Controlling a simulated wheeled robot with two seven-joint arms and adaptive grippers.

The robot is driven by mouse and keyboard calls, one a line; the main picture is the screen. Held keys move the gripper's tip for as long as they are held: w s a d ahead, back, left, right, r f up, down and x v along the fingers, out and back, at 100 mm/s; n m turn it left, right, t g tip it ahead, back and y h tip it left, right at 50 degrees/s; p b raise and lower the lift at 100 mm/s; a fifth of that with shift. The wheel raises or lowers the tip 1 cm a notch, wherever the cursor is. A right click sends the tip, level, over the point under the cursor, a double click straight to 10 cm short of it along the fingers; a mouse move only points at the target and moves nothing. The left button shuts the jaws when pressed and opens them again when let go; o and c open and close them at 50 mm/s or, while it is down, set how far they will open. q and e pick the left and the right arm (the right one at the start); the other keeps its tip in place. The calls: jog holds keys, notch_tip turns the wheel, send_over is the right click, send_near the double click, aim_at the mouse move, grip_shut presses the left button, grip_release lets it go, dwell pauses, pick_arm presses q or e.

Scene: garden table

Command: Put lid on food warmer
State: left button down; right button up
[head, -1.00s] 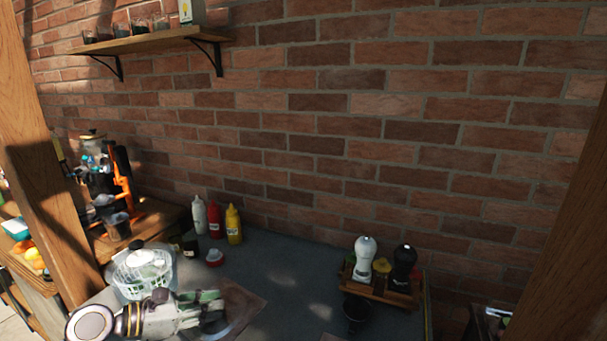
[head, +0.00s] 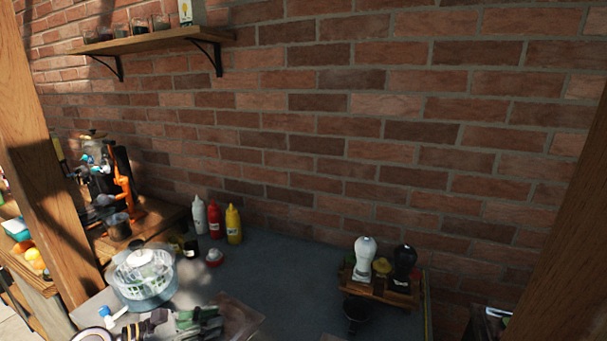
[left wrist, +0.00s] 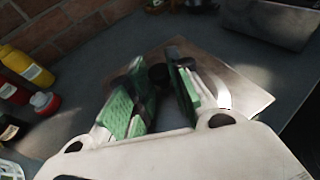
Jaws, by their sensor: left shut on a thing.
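My left gripper (head: 205,318) is low in the head view, over the near part of the grey table by a brown board. In the left wrist view, its green-padded fingers (left wrist: 158,95) are shut around a small dark knob (left wrist: 158,75). This knob could be the lid's handle; the rest of the held thing is mostly hidden by the fingers. A pale curved edge shows beside the right finger. I cannot make out the food warmer for sure; a dark boxy thing (left wrist: 272,22) stands at the upper right of the wrist view. My right gripper is not in view.
White, red and yellow bottles (head: 233,224) stand by the brick wall. A wooden rack (head: 385,290) with shakers is at the right. The middle of the table (head: 290,275) is clear.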

pick_arm(q)
jog(key=shift+w+a+f+n+t+y, duration=0.3)
jog(key=shift+a+f+n+t, duration=0.1)
jog(key=shift+a, duration=0.3)
jog(key=shift+w+a+r+n+t+y, duration=0.25)
jog(key=shift+w+a+n+t+y, duration=0.05)
jog(key=shift+a+n+y, duration=0.1)
jog(key=shift+r+n+t+y, duration=0.2)
jog(key=shift+n+t+y, duration=0.1)
jog(key=shift+n+t, duration=0.1)
jog(key=shift+d+r+n+t+y, duration=0.15)
jog(key=shift+r+n+t+y, duration=0.25)
jog(key=shift+n+y, duration=0.1)
jog(key=shift+s+d+r+n+t+y, duration=0.3)
jog(key=shift+d+r+n+y, duration=0.05)
jog(key=shift+d+n+y, duration=0.15)
jog(key=shift+s+d+f, duration=0.1)
jog(key=shift+s+d, duration=0.05)
jog(key=shift+d, duration=0.2)
jog(key=shift+s+d+f, duration=0.25)
jog(key=shift+d+f, duration=0.05)
jog(key=shift+f, duration=0.05)
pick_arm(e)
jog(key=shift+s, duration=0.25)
